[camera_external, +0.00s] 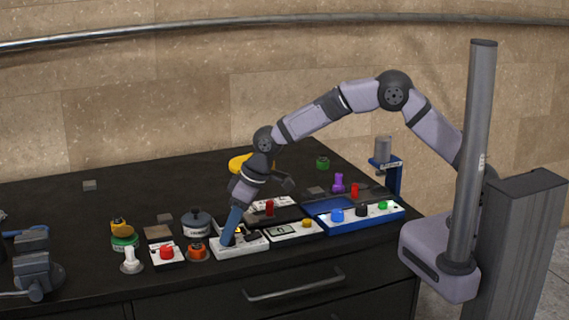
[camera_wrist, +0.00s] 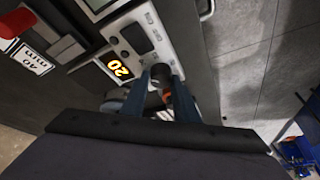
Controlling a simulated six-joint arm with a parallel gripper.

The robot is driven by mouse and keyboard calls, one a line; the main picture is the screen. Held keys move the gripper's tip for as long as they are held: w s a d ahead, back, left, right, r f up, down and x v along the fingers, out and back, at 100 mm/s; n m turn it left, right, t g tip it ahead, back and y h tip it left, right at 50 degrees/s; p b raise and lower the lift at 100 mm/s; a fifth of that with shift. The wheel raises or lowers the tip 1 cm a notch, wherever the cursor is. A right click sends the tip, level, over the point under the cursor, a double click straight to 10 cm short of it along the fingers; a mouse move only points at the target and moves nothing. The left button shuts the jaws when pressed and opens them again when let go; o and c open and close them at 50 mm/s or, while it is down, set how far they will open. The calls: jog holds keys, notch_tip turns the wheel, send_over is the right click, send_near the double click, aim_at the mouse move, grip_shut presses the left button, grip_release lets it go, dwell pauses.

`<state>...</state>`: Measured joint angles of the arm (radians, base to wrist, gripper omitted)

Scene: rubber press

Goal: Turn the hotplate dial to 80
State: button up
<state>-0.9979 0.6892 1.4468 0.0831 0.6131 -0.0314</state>
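The hotplate is a white unit (camera_external: 255,245) near the front edge of the black bench. In the wrist view its panel (camera_wrist: 150,22) is steeply angled, and its lit yellow display (camera_wrist: 117,67) reads 20. My gripper (camera_external: 228,241) points down at the left end of the unit. In the wrist view the two blue fingers (camera_wrist: 161,80) stand apart, with a dark rounded part between their tips. This looks like the dial, mostly hidden by the fingers. I cannot tell whether they press on it.
An orange knob (camera_external: 196,251) and a red button box (camera_external: 167,253) stand close to the left. A grey pot (camera_external: 197,222) is behind them. A device with a display (camera_external: 290,231) and a blue tray (camera_external: 355,219) lie to the right. A drawer handle (camera_external: 295,288) is below.

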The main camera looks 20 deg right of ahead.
jog(key=shift+m, duration=0.4)
jog(key=shift+s+m+t+h, duration=0.1)
jog(key=shift+m+t+h, duration=0.25)
jog(key=shift+m, duration=0.45)
jog(key=m+t+h+b, duration=0.1)
jog(key=m+b, duration=0.1)
jog(key=m, duration=0.2)
jog(key=shift+a+f+b, duration=0.1)
jog(key=shift+a+b, duration=0.05)
jog(key=shift+b, duration=0.15)
jog(key=m+h, duration=0.1)
jog(key=m, duration=0.1)
jog(key=m+t+h, duration=0.1)
jog(key=m, duration=0.2)
jog(key=shift+s+b, duration=0.1)
jog(key=shift+b, duration=0.25)
jog(key=shift+m, duration=0.4)
jog(key=o, duration=1.1)
jog(key=shift+c, duration=0.2)
jog(key=shift+r, duration=0.2)
jog(key=b+v, duration=0.1)
jog(key=v, duration=0.6)
jog(key=shift+b, duration=0.3)
